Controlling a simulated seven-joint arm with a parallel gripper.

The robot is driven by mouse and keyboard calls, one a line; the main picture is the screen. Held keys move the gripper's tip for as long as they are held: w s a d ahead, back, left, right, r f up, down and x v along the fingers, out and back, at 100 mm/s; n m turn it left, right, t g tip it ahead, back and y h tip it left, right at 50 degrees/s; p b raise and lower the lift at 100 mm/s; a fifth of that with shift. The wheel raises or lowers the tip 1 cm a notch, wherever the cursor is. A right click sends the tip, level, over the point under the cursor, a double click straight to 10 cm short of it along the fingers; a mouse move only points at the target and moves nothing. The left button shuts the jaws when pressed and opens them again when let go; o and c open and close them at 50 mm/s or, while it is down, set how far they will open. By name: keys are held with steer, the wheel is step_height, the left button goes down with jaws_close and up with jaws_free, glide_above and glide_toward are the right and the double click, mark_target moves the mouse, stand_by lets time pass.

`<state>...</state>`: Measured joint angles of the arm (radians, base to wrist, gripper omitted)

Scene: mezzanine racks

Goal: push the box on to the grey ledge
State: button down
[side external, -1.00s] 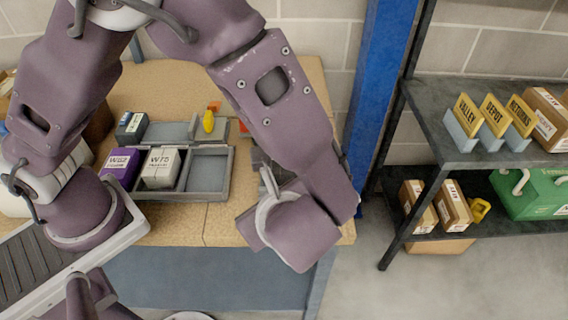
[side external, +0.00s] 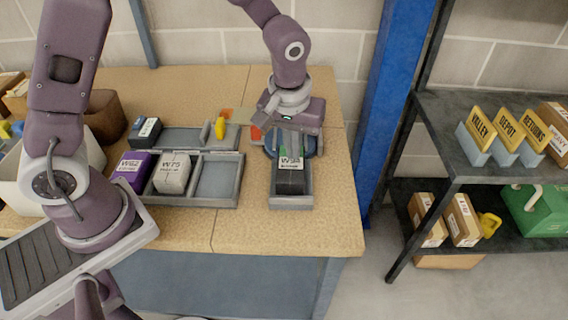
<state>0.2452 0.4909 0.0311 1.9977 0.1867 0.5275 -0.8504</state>
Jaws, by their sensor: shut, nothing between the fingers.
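A black box (side external: 290,183) with a white label that seems to read W94 sits in a narrow grey tray (side external: 290,204) near the right end of the table. Its labelled top faces the camera. This grey piece may be the ledge; I cannot tell for certain. My gripper (side external: 289,147) is shut and empty, reaching down just behind the box. I cannot tell whether the fingertips touch it. The rear of the tray is partly hidden by my gripper.
A grey divided tray (side external: 238,185) to the left holds a purple box (side external: 133,169) and a pale W75 box (side external: 171,172); its right compartment is empty. A yellow item (side external: 220,127) stands behind. A blue post (side external: 395,90) and dark shelf rack (side external: 440,110) stand right.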

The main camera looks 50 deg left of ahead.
steer(key=shift+w+a+f, duration=0.25)
steer(key=shift+w+f, duration=0.2)
steer(key=shift+f, duration=0.4)
steer(key=shift+s, duration=0.1)
